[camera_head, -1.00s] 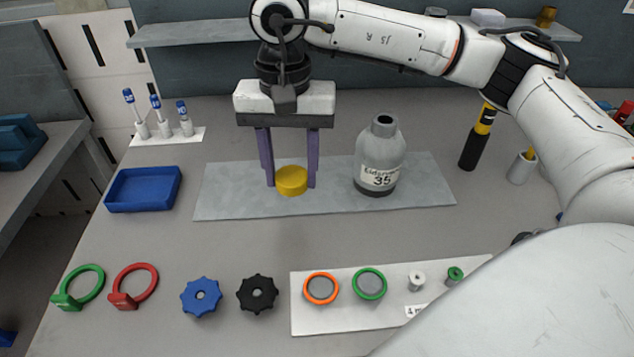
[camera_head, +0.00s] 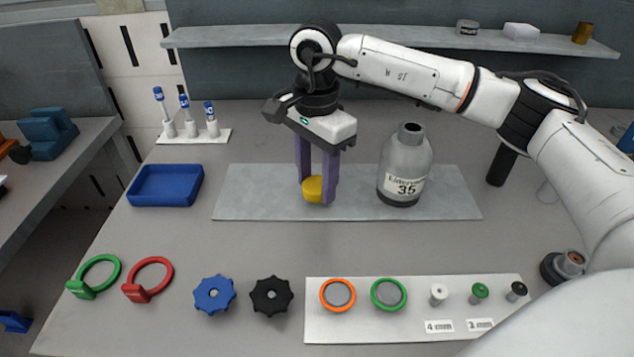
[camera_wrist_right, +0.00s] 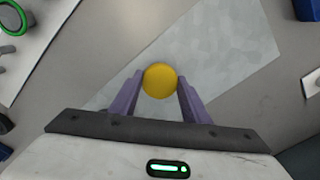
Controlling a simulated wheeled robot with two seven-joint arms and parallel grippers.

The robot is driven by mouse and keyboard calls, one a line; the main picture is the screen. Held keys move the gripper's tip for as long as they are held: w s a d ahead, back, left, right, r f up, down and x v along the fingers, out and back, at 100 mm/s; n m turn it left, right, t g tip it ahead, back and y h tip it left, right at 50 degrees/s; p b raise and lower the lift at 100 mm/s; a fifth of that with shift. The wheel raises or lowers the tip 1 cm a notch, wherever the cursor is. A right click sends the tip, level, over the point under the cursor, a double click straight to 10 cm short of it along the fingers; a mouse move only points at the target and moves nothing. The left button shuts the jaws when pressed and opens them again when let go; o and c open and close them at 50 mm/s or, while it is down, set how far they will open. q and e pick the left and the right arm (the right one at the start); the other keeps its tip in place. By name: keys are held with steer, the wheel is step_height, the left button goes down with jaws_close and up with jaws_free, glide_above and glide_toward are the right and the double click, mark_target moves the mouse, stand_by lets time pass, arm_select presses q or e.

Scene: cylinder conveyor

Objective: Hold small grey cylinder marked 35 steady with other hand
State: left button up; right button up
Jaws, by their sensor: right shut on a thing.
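The small grey cylinder marked 35 (camera_head: 405,167) stands upright on the right part of a grey mat (camera_head: 250,192). Its dark neck is uncovered at the top. My right gripper (camera_head: 315,197) points down to the left of the cylinder and is shut on a yellow cap (camera_head: 312,188), low over the mat. In the right wrist view the yellow cap (camera_wrist_right: 160,80) sits between the two purple fingers. The right gripper does not touch the cylinder. My left gripper is in neither view.
A blue tray (camera_head: 165,187) and a white stand with blue-topped tools (camera_head: 192,136) are at the left. Green and red rings, blue and black knobs and a white board (camera_head: 345,323) line the front. A shelf (camera_head: 400,38) runs along the back.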

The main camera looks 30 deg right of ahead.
mark_target(316, 185)
steer(key=shift+f, duration=0.75)
steer(key=shift+f, duration=0.15)
steer(key=o, duration=1.2)
steer(key=shift+c, duration=0.2)
step_height(316, 185, up, 12)
steer(key=shift+r+b, duration=0.2)
steer(key=shift+b, duration=0.2)
